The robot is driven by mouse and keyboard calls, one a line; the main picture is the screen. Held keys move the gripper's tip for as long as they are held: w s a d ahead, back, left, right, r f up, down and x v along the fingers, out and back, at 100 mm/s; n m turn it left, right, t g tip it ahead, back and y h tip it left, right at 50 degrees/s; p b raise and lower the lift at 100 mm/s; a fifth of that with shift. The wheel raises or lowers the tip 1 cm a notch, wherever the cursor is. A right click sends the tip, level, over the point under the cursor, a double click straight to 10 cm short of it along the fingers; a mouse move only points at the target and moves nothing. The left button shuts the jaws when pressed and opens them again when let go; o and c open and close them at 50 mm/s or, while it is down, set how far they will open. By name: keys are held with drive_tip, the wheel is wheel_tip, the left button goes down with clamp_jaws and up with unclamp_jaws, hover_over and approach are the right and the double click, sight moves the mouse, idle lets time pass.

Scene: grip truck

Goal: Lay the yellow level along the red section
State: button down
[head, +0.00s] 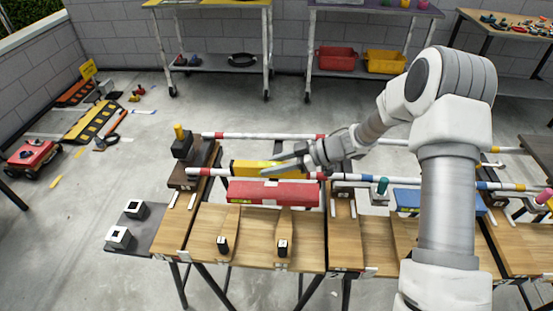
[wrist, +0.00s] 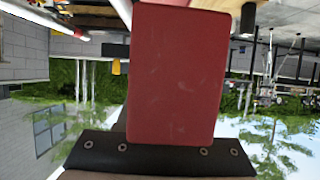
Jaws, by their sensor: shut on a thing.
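The red section (head: 250,193) is a long red block lying crosswise on the wooden bench, with a pale patch at its middle. The level is not recognisable there.
Red-and-white striped poles (head: 262,136) run behind the level. A dark block with a yellow top (head: 181,145) stands at the left end. Two wooden pieces (head: 228,228) lie in front of the red section. A blue block (head: 407,200) lies right of it, partly behind my arm.

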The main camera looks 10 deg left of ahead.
drive_tip(key=shift+d+f+b, duration=0.1)
drive_tip(key=shift+f+b, duration=2.55)
drive_tip(key=shift+f, duration=0.6)
drive_tip(key=shift+c, duration=2.3)
unclamp_jaws()
drive_tip(key=shift+d, duration=0.1)
drive_tip(key=p+v, duration=0.2)
drive_tip(key=v, duration=1)
drive_tip(key=shift+p, duration=0.4)
drive_tip(key=shift+w, duration=0.1)
